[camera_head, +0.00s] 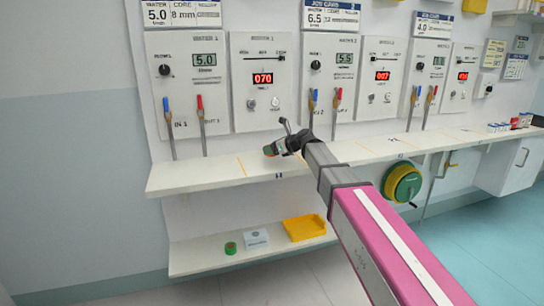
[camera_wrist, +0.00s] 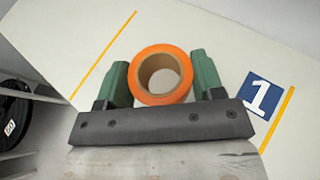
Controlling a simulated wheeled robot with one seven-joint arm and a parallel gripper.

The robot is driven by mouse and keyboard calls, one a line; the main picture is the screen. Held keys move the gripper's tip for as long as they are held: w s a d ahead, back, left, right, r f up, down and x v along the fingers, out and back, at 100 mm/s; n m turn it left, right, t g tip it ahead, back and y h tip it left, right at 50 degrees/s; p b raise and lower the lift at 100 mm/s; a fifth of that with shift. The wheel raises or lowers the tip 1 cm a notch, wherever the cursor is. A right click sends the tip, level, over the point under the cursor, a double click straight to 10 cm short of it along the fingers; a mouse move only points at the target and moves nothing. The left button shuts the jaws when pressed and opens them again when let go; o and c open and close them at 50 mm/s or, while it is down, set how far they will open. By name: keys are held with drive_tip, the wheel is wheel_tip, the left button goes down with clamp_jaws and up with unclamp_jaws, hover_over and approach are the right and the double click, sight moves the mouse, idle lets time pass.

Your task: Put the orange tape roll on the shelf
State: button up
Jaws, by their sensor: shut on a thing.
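The orange tape roll (camera_wrist: 160,98) sits between the green fingers of my gripper (camera_wrist: 158,64) in the wrist view, its cardboard core facing the camera. My gripper is shut on it. In the head view my gripper (camera_head: 269,150) is over the upper white shelf (camera_head: 200,176), close to its surface. I cannot tell whether the roll touches it. In the wrist view the white surface (camera_wrist: 62,35) behind the roll has yellow lines and a blue number 1 label (camera_wrist: 263,95). The lower shelf (camera_head: 200,256) is further down in the head view.
A green roll (camera_head: 230,248), a white box (camera_head: 256,238) and a yellow tray (camera_head: 305,227) are on the lower shelf. Upright levers (camera_head: 201,125) stand at the back of the upper shelf. A green spool (camera_head: 402,184) hangs at right. The upper shelf's left part is clear.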

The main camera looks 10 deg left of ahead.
drive_tip(key=shift+f, duration=1.65)
drive_tip(key=shift+f, duration=0.15)
drive_tip(key=o, duration=0.9)
drive_tip(key=shift+s+d+r, duration=0.1)
drive_tip(key=shift+d+r, duration=0.1)
drive_tip(key=shift+r, duration=0.05)
drive_tip(key=v, duration=1.1)
drive_tip(key=shift+d, duration=0.25)
